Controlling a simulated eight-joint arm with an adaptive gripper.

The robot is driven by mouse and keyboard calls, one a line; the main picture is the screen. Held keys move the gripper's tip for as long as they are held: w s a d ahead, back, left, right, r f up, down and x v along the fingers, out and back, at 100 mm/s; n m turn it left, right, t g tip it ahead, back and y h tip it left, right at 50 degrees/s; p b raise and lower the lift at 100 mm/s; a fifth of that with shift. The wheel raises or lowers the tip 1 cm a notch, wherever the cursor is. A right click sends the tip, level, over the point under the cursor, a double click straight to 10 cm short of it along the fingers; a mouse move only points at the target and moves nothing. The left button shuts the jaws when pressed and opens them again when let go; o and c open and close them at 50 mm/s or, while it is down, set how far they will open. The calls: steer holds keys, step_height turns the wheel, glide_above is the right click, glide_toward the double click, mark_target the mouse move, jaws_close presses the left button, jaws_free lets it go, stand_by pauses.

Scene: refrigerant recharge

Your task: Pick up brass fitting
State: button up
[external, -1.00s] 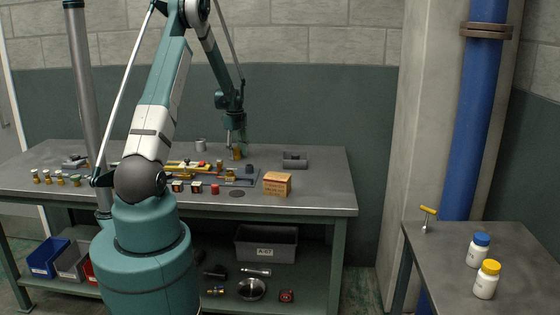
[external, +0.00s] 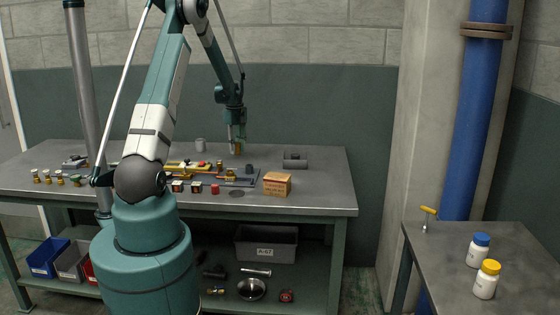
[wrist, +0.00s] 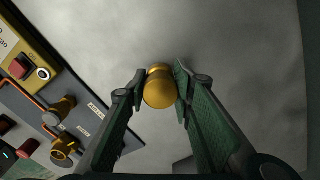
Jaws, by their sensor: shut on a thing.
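The brass fitting (wrist: 159,88) is a small golden round piece between the two fingers in the wrist view. My gripper (wrist: 160,85) is shut on it, with a finger on each side. In the external view my gripper (external: 236,140) is over the rear middle of the workbench (external: 310,190), and the fitting (external: 237,149) shows as a brass spot at the fingertips. It appears slightly above the bench top; the exact gap is hard to tell.
A grey panel (wrist: 60,120) with brass valves lies left in the wrist view. On the bench are a cardboard box (external: 277,183), a grey block (external: 295,159), a grey cylinder (external: 200,145) and several small brass pieces at left. The bench's right end is clear.

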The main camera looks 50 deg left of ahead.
mark_target(236, 143)
step_height(236, 143, up, 7)
steer(key=shift+r, duration=0.15)
